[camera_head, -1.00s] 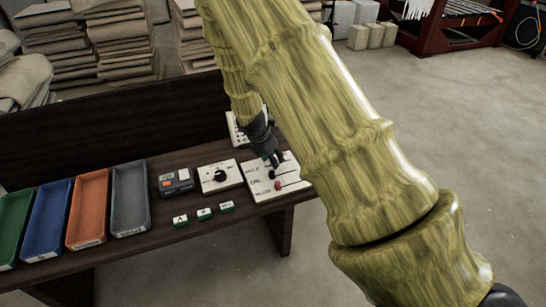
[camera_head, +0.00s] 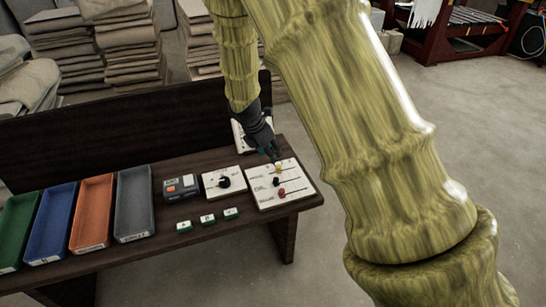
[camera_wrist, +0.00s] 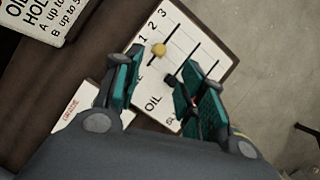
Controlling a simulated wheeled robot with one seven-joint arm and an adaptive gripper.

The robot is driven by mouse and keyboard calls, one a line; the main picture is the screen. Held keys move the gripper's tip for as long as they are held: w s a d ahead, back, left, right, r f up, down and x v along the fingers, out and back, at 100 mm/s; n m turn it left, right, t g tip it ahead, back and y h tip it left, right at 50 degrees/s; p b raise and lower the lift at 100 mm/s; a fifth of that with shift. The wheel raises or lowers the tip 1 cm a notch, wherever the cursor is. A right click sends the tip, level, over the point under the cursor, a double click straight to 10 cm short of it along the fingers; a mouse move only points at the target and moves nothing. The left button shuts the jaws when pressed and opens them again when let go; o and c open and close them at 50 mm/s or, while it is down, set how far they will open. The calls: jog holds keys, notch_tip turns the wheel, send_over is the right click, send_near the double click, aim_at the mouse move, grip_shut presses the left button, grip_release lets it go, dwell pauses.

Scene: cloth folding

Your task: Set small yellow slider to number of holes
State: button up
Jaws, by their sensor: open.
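The white slider panel (camera_head: 296,187) lies near the right end of the bench, with three knobs on slots. The small yellow slider knob (camera_head: 278,168) is on the far slot, the black knob (camera_head: 277,181) on the middle one and the red knob (camera_head: 281,193) on the near one. My gripper (camera_head: 275,156) is above the panel's far edge, open and empty, close to the yellow knob. In the wrist view the yellow knob (camera_wrist: 158,49) shows between and beyond the fingertips, near the digits 1, 2, 3. The black knob (camera_wrist: 170,78) is by the right finger.
A white dial panel (camera_head: 215,190) and a dark device (camera_head: 180,188) lie left of the slider panel. Small green-white blocks (camera_head: 208,219) are in front. A sign (camera_wrist: 37,15) with partly cut text stands near the panel. Several trays, including a grey one (camera_head: 134,205), fill the left.

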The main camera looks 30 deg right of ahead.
jog(key=shift+v, duration=1.4)
